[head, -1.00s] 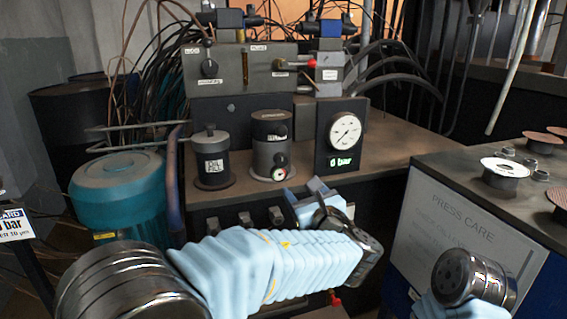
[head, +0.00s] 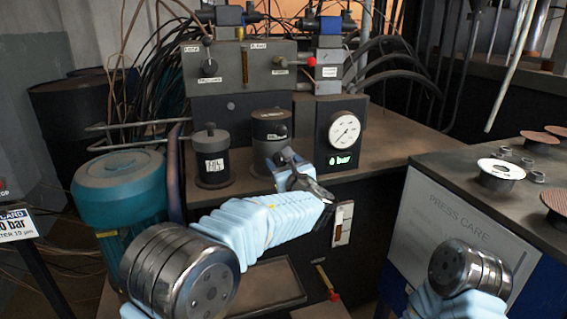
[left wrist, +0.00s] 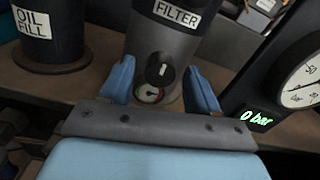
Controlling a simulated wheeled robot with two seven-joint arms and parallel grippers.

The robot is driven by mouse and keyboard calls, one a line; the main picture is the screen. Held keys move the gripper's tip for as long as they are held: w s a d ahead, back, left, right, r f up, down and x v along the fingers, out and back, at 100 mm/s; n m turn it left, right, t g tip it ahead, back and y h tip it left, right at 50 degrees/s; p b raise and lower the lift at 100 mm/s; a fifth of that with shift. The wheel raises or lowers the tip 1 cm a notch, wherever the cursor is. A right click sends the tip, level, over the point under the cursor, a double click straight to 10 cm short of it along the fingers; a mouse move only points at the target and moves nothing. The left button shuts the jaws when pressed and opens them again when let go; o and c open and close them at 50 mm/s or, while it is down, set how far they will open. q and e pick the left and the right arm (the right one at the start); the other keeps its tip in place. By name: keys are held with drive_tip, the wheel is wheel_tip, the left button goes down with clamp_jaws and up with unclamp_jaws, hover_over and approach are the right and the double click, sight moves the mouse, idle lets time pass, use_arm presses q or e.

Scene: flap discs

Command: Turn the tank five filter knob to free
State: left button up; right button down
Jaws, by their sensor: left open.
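The filter housing (head: 270,126) is a dark grey cylinder on the bench shelf, labelled FILTER in the left wrist view (left wrist: 165,42). Its small black knob (left wrist: 160,69) has a white pointer line standing about upright. A small round indicator (left wrist: 150,94) with red and green sits just below it. My left gripper (left wrist: 161,86) is open, its two blue fingers on either side of the knob and apart from it. In the head view my left gripper (head: 289,160) covers the knob and the housing's lower front. My right gripper is out of view; only part of that arm shows at lower right.
The OIL FILL canister (head: 211,160) stands left of the filter. A pressure gauge (head: 344,128) with a green 0 bar display stands to the right. A valve block (head: 225,78) with a red-tipped lever is behind. A grey PRESS CARE cabinet (head: 425,205) is at right.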

use_arm(q)
drive_tip(key=shift+c, duration=0.2)
drive_tip(key=c, duration=1)
drive_tip(key=shift+f+n+b, duration=0.2)
drive_tip(key=shift+n+b, duration=0.3)
drive_tip(key=shift+b, duration=0.35)
drive_tip(key=n+b, duration=0.4)
drive_tip(key=b, duration=0.2)
drive_tip(key=shift+f+n, duration=0.15)
drive_tip(key=shift+n, duration=0.25)
drive_tip(key=n+b, duration=0.3)
drive_tip(key=b, duration=0.1)
drive_tip(key=shift+n, duration=0.4)
drive_tip(key=n+b, duration=0.4)
drive_tip(key=shift+r+n+b, duration=0.2)
drive_tip(key=shift+n+b, duration=0.95)
drive_tip(key=shift+n, duration=0.95)
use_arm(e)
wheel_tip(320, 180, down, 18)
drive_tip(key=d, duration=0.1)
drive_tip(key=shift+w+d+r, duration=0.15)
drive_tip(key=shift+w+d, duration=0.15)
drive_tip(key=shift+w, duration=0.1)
